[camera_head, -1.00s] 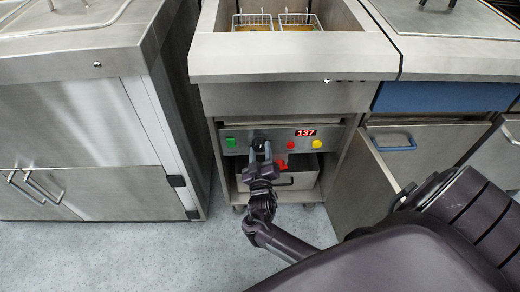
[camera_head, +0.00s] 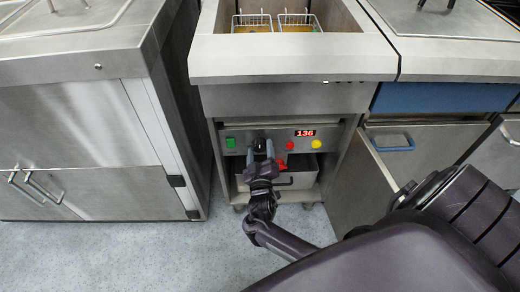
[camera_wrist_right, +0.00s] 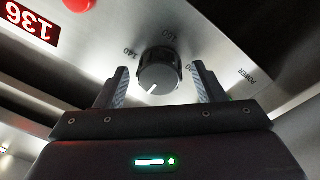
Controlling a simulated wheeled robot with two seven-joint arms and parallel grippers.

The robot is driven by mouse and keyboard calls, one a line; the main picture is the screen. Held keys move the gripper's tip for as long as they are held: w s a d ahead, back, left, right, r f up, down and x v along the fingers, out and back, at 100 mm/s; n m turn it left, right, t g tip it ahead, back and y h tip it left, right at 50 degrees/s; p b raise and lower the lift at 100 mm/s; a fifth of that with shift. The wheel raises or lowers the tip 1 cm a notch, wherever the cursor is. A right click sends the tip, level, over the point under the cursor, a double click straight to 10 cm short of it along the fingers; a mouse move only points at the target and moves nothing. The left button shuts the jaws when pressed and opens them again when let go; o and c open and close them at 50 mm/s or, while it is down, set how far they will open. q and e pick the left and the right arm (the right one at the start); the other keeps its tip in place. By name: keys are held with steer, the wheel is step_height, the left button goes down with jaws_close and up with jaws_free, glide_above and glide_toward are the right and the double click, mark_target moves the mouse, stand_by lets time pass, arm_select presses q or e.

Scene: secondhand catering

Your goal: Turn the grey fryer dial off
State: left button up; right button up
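The fryer dial (camera_wrist_right: 159,72) is a round dark grey knob with a white pointer mark, on the steel control panel in the right wrist view. Its pointer faces the lower left of that picture, and printed numbers ring it. My right gripper (camera_wrist_right: 159,80) has its two fingers on either side of the dial, with a small gap showing on each side. In the head view the right gripper (camera_head: 261,149) is at the panel and covers part of the dial (camera_head: 259,145). My left gripper is not in view.
The panel also has a green switch (camera_head: 230,142), a red display (camera_head: 305,133) reading 136, a red button (camera_head: 290,145) and a yellow button (camera_head: 316,143). A red-handled valve (camera_head: 282,165) is below. An open cabinet door (camera_head: 375,185) stands to the right.

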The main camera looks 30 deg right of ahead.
steer(key=shift+s+a, duration=0.2)
arm_select(q)
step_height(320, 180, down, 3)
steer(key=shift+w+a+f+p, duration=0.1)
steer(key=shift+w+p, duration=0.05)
steer(key=shift+p, duration=0.3)
arm_select(e)
steer(key=v, duration=0.7)
steer(key=shift+s, duration=0.1)
